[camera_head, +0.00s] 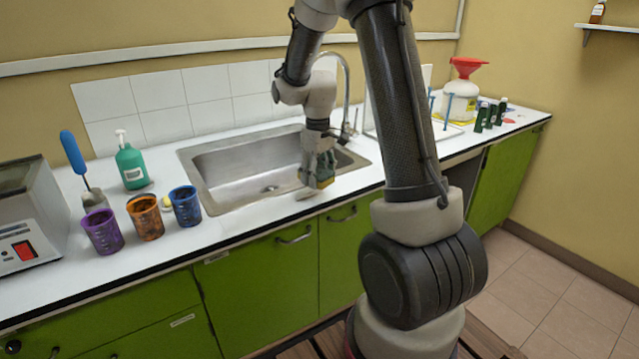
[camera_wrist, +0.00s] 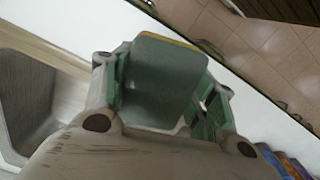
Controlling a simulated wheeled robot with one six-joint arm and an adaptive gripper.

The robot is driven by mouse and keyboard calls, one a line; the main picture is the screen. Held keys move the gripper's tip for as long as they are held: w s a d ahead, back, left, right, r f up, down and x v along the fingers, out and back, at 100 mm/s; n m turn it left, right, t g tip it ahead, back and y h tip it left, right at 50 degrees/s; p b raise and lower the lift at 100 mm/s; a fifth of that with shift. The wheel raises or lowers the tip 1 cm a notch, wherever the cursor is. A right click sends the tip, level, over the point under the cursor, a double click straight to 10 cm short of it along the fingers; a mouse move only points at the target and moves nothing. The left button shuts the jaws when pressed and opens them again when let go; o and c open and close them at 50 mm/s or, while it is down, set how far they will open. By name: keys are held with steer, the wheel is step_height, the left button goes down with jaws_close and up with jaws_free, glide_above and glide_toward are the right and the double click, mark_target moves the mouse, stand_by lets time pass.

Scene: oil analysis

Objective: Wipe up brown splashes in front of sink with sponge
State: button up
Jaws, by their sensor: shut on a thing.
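My gripper (camera_head: 318,172) is shut on a sponge (camera_head: 323,183) at the front edge of the sink, toward its right side. The sponge has a green face and a yellowish edge. In the wrist view the sponge (camera_wrist: 158,80) sits between the green-padded fingers of my gripper (camera_wrist: 165,95), over the white counter strip. The sink (camera_head: 245,170) is a steel basin set in the white counter. I cannot make out clear brown splashes in front of it; a faint greyish patch (camera_head: 305,194) shows just below the sponge. The gripper hides part of the counter there.
Purple (camera_head: 102,231), orange (camera_head: 145,217) and blue (camera_head: 186,206) cups stand left of the sink, near a green pump bottle (camera_head: 131,162). A faucet (camera_head: 346,95) rises behind the basin. A red-topped white container (camera_head: 459,98) stands at right.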

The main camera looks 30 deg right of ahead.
mark_target(318, 172)
steer(key=shift+r, duration=1.9)
